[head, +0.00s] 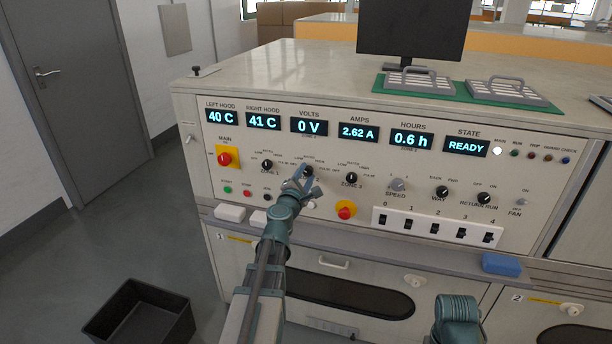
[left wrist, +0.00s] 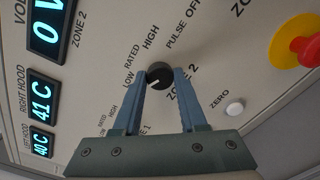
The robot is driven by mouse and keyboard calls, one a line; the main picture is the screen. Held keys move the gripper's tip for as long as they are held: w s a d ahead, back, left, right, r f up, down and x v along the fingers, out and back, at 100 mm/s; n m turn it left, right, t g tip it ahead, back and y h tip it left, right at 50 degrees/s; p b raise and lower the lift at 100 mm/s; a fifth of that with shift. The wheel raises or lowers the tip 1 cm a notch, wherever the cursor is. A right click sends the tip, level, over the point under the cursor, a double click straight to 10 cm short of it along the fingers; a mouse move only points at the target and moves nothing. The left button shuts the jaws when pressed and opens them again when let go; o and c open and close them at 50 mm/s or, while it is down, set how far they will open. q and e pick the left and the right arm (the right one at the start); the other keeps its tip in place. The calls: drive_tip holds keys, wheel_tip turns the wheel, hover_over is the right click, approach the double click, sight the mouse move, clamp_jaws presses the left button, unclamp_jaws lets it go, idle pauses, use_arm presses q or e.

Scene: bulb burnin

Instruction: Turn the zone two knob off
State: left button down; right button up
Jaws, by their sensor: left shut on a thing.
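The zone two knob (head: 308,171) is a small round black knob on the control panel, below the volts display (head: 309,127), which reads 0 V. In the left wrist view the knob (left wrist: 160,75) sits between the two blue fingertips, with LOW, RATED, HIGH, PULSE and OFF printed around it. A short white pointer mark shows on its face; which label it points to is hard to tell. My left gripper (head: 300,182) is shut on this knob, and it also shows in the left wrist view (left wrist: 161,88). My right gripper is not seen, only a part of my right arm.
The zone 1 knob (head: 267,164) and zone 3 knob (head: 352,178) stand on either side. A red stop button (head: 345,210) on yellow is below right. A row of switches (head: 436,227) and a blue block (head: 501,264) lie farther right. A black bin (head: 140,312) stands on the floor.

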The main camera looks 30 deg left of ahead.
use_arm(q)
drive_tip(key=shift+s+n, duration=0.1)
drive_tip(key=shift+n, duration=1.4)
drive_tip(key=shift+c, duration=2.2)
unclamp_jaws()
